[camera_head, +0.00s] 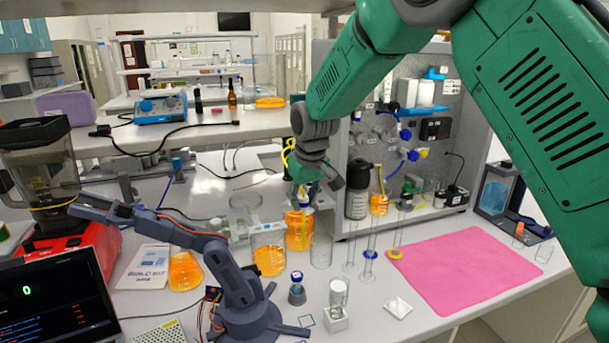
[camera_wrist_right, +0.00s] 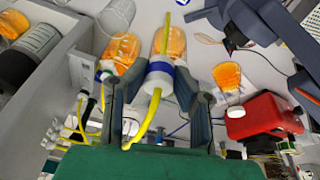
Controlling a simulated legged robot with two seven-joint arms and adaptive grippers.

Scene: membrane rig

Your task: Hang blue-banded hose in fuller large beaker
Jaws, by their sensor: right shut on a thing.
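The blue-banded hose (camera_head: 307,222) is yellow with a white collar and a blue band. My right gripper (camera_head: 306,190) is shut on it; the right wrist view shows the collar (camera_wrist_right: 158,75) between the fingers. The hose end hangs down over the fuller large beaker (camera_head: 294,236) in the head view. I cannot tell whether the end is inside the glass or in front of it. The other large beaker (camera_head: 268,262), with a lower orange level, stands just left and nearer. Both beakers also show in the right wrist view. My left gripper is not in view.
An empty glass beaker (camera_head: 321,252) stands close right of the filled ones. A dark bottle (camera_head: 358,192) and thin glass cylinders stand farther right. A small dark-blue arm (camera_head: 240,285) and an orange flask (camera_head: 185,272) are at left.

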